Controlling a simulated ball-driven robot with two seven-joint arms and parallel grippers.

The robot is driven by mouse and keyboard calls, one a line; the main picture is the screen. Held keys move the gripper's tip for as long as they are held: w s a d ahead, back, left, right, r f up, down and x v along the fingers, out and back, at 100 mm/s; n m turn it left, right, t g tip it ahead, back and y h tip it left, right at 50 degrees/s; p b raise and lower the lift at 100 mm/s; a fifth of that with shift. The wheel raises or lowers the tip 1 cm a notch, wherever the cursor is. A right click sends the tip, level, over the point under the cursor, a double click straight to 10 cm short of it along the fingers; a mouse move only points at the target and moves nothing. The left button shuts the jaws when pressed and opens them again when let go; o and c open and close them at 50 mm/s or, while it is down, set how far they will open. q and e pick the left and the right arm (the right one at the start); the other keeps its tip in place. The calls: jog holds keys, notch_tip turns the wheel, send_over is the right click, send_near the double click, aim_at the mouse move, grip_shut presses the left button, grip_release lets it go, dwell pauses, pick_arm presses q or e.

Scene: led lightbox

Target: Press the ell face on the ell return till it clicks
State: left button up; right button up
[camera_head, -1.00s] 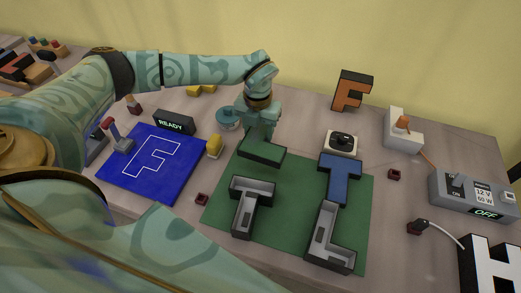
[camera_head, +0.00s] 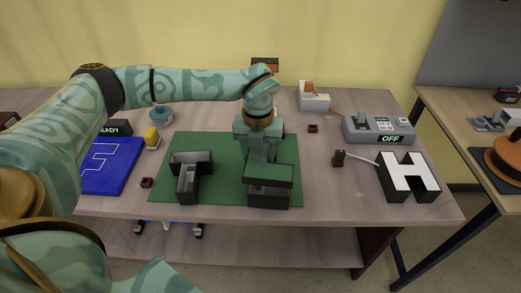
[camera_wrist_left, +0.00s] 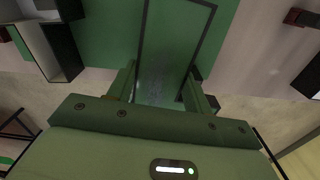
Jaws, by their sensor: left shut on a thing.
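The ell face (camera_head: 268,174) is a green plate held low over the green mat, and it also shows in the left wrist view (camera_wrist_left: 178,40) with a dark edge around it. My left gripper (camera_head: 262,158) is shut on it from above. The ell return (camera_head: 268,198) is a dark, open-topped letter shell on the mat, directly under the face and mostly covered by it. Whether the face touches the return or sits in it, I cannot tell. My right gripper is not in view.
A grey tee return (camera_head: 190,180) stands open on the green mat (camera_head: 222,150), left of the ell. A blue board (camera_head: 110,170) lies further left.

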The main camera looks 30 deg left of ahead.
aim_at(259, 154)
pick_arm(q)
jog(key=shift+s+d, duration=0.1)
jog(key=shift+d, duration=0.05)
jog(key=shift+f, duration=0.1)
jog(key=shift+p, duration=0.3)
jog(key=shift+f, duration=0.15)
jog(key=shift+f+b, duration=0.65)
jog(key=shift+f, duration=0.6)
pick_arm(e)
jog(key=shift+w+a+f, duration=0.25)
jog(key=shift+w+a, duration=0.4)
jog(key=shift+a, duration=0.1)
pick_arm(q)
jog(key=shift+p, duration=0.4)
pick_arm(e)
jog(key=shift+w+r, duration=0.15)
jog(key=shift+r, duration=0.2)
pick_arm(q)
jog(key=shift+f+b, duration=0.7)
jog(key=shift+f, duration=1.1)
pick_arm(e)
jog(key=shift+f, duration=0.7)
pick_arm(q)
jog(key=o, duration=1.1)
